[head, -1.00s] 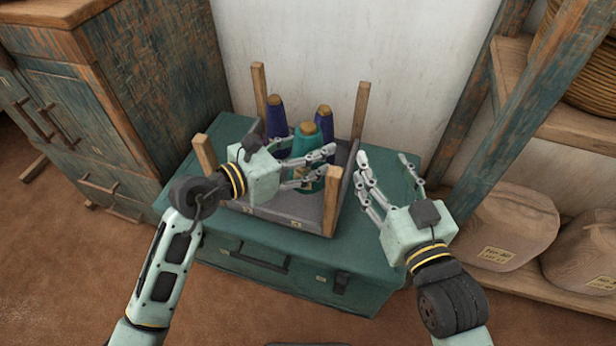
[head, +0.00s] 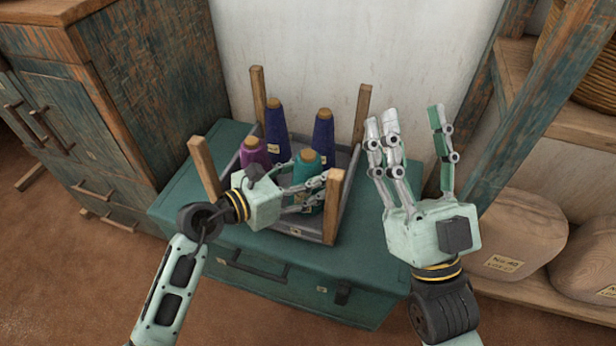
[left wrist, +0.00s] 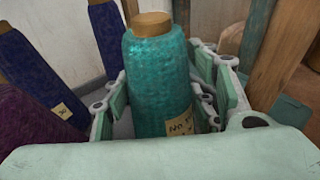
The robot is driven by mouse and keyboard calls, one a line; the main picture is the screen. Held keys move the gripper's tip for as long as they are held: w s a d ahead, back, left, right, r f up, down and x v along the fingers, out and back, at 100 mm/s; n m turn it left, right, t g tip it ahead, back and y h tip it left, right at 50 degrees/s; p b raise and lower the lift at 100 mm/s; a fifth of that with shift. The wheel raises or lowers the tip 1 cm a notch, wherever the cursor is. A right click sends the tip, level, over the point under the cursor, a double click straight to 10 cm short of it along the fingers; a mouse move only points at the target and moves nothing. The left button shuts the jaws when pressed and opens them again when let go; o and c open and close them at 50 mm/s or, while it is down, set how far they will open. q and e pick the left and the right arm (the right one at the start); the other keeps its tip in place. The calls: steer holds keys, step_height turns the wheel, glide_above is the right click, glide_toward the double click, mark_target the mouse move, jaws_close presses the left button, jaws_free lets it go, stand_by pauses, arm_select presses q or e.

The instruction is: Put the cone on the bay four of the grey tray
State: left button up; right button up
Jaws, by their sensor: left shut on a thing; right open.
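The teal cone (head: 305,169) stands upright in the front right part of the grey tray (head: 348,194). It also shows in the left wrist view (left wrist: 158,75), with a paper label low on its side. My left gripper (head: 318,190) is shut on the teal cone, with fingers on both sides of it. The cone's base and the tray floor under it are hidden, so I cannot tell whether it touches the tray. My right gripper (head: 411,150) is open and empty, raised to the right of the tray with its fingers pointing up.
A purple cone (head: 254,153) and two dark blue cones (head: 277,125) (head: 323,135) occupy other parts of the tray. Wooden posts (head: 204,167) rise at the tray's corners. The tray sits on a teal chest (head: 290,262).

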stand_by(0.3)
arm_select(q)
steer(key=o, duration=1.3)
steer(key=shift+a, duration=0.1)
